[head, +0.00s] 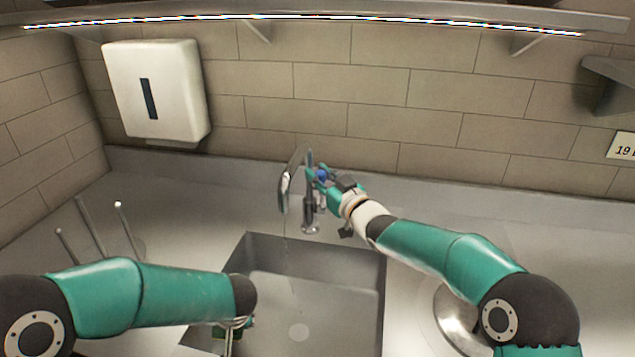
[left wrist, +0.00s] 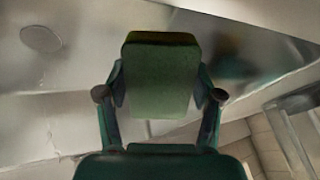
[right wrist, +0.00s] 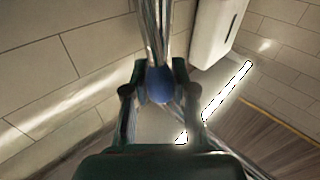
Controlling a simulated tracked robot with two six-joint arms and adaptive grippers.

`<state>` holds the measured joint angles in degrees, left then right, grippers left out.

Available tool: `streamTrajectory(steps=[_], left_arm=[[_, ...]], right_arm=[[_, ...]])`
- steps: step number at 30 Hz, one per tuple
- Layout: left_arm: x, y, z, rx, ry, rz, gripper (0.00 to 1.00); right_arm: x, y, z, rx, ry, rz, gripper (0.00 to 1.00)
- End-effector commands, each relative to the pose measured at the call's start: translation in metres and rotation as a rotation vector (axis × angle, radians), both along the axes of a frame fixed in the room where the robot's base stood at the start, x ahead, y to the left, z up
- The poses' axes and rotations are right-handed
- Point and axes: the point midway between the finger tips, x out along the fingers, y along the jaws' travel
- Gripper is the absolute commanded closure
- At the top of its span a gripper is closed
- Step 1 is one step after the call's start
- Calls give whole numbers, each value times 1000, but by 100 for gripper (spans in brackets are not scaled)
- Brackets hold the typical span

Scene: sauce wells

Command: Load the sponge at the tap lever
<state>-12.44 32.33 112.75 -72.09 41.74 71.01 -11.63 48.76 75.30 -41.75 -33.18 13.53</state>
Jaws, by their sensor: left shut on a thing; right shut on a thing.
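The chrome tap (head: 309,212) stands behind the sink. The blue knob (head: 322,175) of its lever is between the fingers of my right gripper (head: 318,172), which is shut on it. The right wrist view shows the blue knob (right wrist: 160,86) between both fingers, with the chrome pipe beyond. My left gripper (left wrist: 160,96) is shut on the green sponge (left wrist: 160,72), seen broad face on. In the head view it is low at the sink's left, mostly hidden by my left arm. A thin stream of water (head: 287,245) seems to fall from the spout.
Upright metal pins (head: 122,222) stand on the counter at left. A round metal dish (head: 452,318) is at right, partly behind my right arm. A white dispenser (head: 180,90) hangs on the tiled wall. A shelf runs overhead.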

Motion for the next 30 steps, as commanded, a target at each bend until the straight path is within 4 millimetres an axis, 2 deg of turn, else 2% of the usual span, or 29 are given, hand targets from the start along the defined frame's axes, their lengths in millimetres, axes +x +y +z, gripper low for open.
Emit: streamTrajectory(steps=[1,5,6,10,23,30], left_arm=[[0,0,1,0,-1,0,62],[0,0,1,0,0,0,62],[0,0,1,0,0,0,62],[0,0,1,0,0,0,62],[0,1,1,0,1,2,62],[0,1,1,0,0,2,62]], right_arm=[[2,-6,0,5,8,-10,100],[2,-6,-1,5,10,-9,100],[2,-5,-1,5,10,-9,72],[1,-4,-2,3,9,-7,50],[-2,-2,-2,1,8,0,48],[-23,-16,-3,2,8,0,48]])
